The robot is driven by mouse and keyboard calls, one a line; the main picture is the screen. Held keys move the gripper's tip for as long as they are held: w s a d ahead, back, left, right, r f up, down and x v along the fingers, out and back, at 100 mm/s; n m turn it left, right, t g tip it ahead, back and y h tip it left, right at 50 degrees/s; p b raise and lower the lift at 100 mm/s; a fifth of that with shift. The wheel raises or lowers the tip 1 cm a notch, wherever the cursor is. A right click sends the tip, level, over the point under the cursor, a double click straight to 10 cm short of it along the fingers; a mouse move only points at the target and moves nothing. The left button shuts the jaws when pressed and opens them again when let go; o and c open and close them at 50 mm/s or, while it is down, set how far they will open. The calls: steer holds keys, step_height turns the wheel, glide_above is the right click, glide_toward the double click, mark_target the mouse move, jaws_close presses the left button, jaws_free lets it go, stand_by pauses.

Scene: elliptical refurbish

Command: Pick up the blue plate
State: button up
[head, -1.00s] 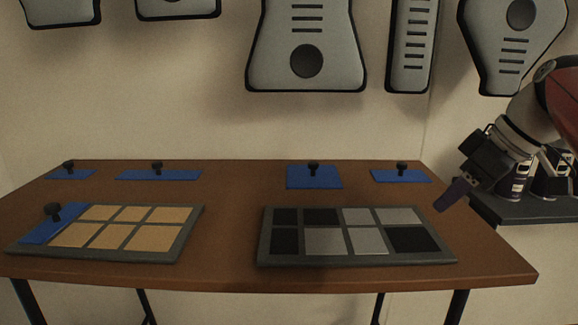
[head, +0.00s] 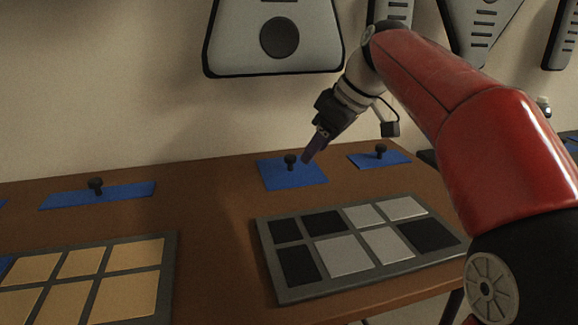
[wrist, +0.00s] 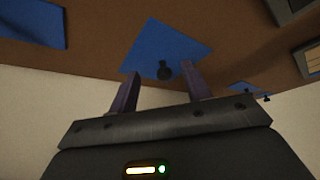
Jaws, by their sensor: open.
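Several flat blue plates with black knobs lie on the brown table. The nearest to my gripper is a squarish blue plate (head: 305,180) with an upright knob (head: 290,161). My gripper (head: 308,157) is just right of that knob in the head view, open and empty. In the wrist view the same blue plate (wrist: 150,45) lies beyond the fingers, and its knob (wrist: 164,70) appears between the two fingertips (wrist: 160,71). Whether the fingers are level with the knob I cannot tell. Other blue plates lie to the right (head: 368,160) and left (head: 70,198).
A grey-framed tray (head: 268,262) with black and light squares lies in front of the plate. Another grey-framed tray (head: 168,262) with tan squares is at front left. The wall (head: 100,90) rises close behind the table (head: 215,255). Bare tabletop lies between the trays.

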mark_target(291, 156)
steer(key=shift+w+a, duration=0.35)
steer(key=shift+a, duration=0.35)
steer(key=shift+w+a+p, duration=0.15)
steer(key=shift+w+a, duration=0.15)
steer(key=shift+a, duration=0.25)
steer(key=shift+w+a+p, duration=0.15)
steer(key=shift+w+a, duration=0.1)
steer(key=shift+a, duration=0.25)
steer(key=x, duration=0.3)
steer(key=shift+b, duration=0.35)
steer(key=shift+d, duration=0.1)
steer(key=c, duration=0.8)
